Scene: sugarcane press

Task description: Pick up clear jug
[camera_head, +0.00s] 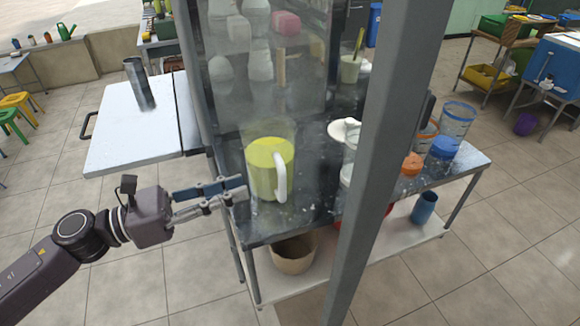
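The clear jug (269,168) holds a yellow-green liquid and stands upright on the dark metal counter (310,205), near its left end. Its white handle (280,178) faces the front right. My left gripper (240,188) comes in from the left, just left of the jug. Its two fingers point right toward the jug and show a narrow gap between them. Nothing shows between the fingers. I cannot tell whether the fingertips touch the jug. My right gripper does not show.
A grey metal post (385,150) crosses in front of the counter. Orange- and blue-lidded jars (441,156) stand at its right end. A white table (135,130) with a metal cup (138,82) is at left. A beige bucket (293,254) sits on the lower shelf.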

